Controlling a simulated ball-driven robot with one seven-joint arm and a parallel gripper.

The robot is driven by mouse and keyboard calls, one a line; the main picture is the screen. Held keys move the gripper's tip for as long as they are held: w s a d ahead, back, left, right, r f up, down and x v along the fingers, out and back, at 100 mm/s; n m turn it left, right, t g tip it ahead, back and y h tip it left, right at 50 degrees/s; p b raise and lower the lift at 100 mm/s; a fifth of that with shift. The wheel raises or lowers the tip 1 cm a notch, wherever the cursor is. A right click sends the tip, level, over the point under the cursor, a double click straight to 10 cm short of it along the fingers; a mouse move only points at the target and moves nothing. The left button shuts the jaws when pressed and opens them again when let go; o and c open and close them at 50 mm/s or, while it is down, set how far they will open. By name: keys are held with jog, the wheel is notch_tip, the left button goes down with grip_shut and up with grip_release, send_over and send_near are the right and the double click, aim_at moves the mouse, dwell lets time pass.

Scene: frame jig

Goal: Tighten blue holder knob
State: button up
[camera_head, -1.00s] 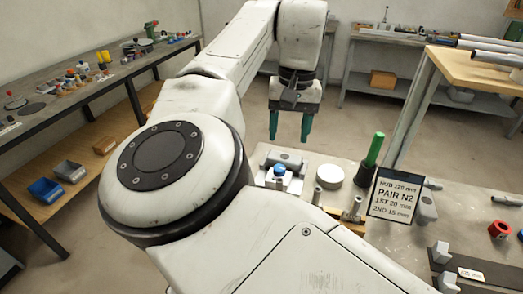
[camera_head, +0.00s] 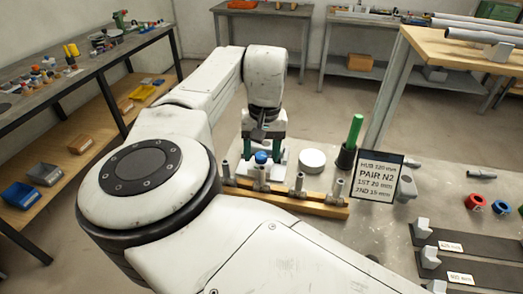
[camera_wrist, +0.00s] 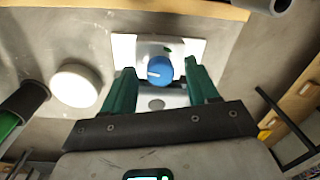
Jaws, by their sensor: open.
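A wooden rail with several metal posts (camera_head: 299,184) stands in front of the holder. A white disc (camera_head: 312,160), a green rod in a dark cup (camera_head: 351,140) and a sign (camera_head: 377,178) are to the right. Red and blue rings (camera_head: 477,202) lie farther right.

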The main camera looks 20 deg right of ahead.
jog(key=shift+f, duration=0.1)
jog(key=shift+c, duration=0.4)
jog(key=c, duration=1)
jog(key=shift+o, duration=0.2)
jog(key=shift+m+p, duration=0.3)
jog(key=shift+p, duration=0.05)
jog(key=m+p, duration=0.3)
jog(key=shift+r+p, duration=0.25)
jog(key=shift+p, duration=0.05)
jog(key=m+p, duration=0.3)
jog(key=m, duration=0.2)
jog(key=shift+m, duration=0.3)
jog(key=m+p, duration=0.1)
jog(key=m, duration=0.4)
jog(key=shift+f+m+h, duration=0.15)
jog(key=shift+m+h, duration=0.15)
jog(key=m, duration=0.5)
jog(key=shift+a, duration=0.1)
